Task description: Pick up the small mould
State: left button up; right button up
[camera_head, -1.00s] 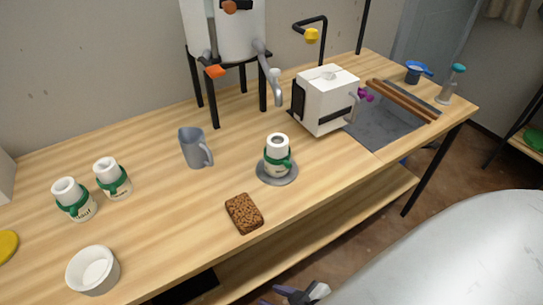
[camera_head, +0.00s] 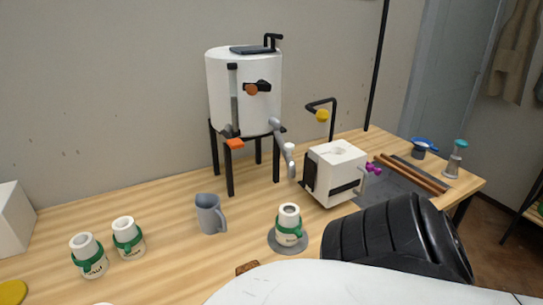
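Three white moulds with green bands stand upright on the wooden table. Two are together at the left, a left one (camera_head: 88,258) and one just right of it (camera_head: 129,239). The third mould (camera_head: 289,224) stands on a round grey disc (camera_head: 273,239) near the middle. The lettering on them is too small to read, and I cannot tell which one is the small mould. Neither of my grippers is in view. A large white and black part of my own arm covers the lower right.
A grey jug (camera_head: 209,215) stands between the moulds. A white tank (camera_head: 222,92) on black legs is behind it, with a white boxy machine (camera_head: 337,174) to the right. A brown block (camera_head: 246,267) shows at the lower edge, partly hidden. Bare table lies around the left moulds.

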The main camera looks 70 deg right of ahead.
aim_at(284, 240)
jog(key=k, duration=0.55)
jog(key=z, duration=0.95)
